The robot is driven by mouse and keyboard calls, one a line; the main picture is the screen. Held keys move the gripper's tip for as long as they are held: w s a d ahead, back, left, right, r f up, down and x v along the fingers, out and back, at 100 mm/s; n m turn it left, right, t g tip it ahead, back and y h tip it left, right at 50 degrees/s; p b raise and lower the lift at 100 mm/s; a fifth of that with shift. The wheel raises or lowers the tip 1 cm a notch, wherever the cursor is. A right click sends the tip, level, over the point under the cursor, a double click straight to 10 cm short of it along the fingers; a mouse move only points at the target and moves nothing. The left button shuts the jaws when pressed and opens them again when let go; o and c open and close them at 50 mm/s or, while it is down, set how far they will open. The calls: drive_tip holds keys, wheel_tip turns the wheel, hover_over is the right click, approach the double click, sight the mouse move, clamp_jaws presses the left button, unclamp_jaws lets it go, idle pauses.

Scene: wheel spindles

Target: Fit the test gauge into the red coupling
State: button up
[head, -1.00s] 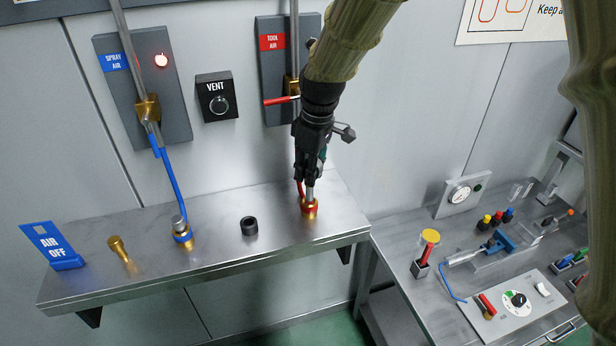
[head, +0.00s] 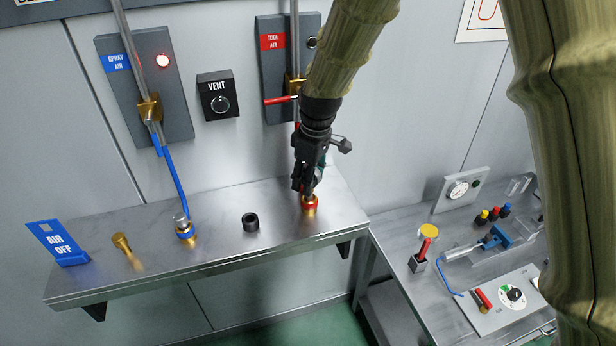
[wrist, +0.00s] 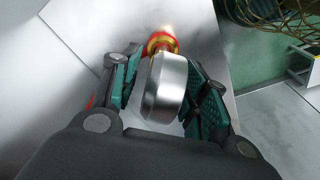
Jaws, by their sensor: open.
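The red coupling (head: 310,206), a brass fitting with a red collar, stands at the right end of the wall shelf. It also shows in the wrist view (wrist: 161,43). A silver cylinder (wrist: 165,88) sits at the coupling, its wide end toward the wrist camera. My gripper (head: 306,184) is over the coupling, with its fingers open on both sides of the cylinder in the wrist view (wrist: 164,72). I cannot tell whether either finger touches it. No thing is clearly marked as the test gauge; a yellow-topped piece (head: 428,232) stands in a dark holder on the right bench.
The shelf (head: 215,251) also bears a black ring (head: 250,222), a blue coupling (head: 185,231) with a silver plug, a brass piece (head: 122,243) and an AIR OFF sign (head: 58,243). A red lever (head: 280,100) is on the wall beside my arm. A dial (head: 458,190) stands on the bench.

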drive_tip(key=r+b, duration=0.1)
drive_tip(key=r, duration=0.3)
drive_tip(key=d+r+b, duration=0.1)
drive_tip(key=r, duration=0.3)
drive_tip(key=r+b, duration=0.1)
drive_tip(key=r, duration=0.3)
drive_tip(key=shift+s+d, duration=0.15)
drive_tip(key=shift+s, duration=0.15)
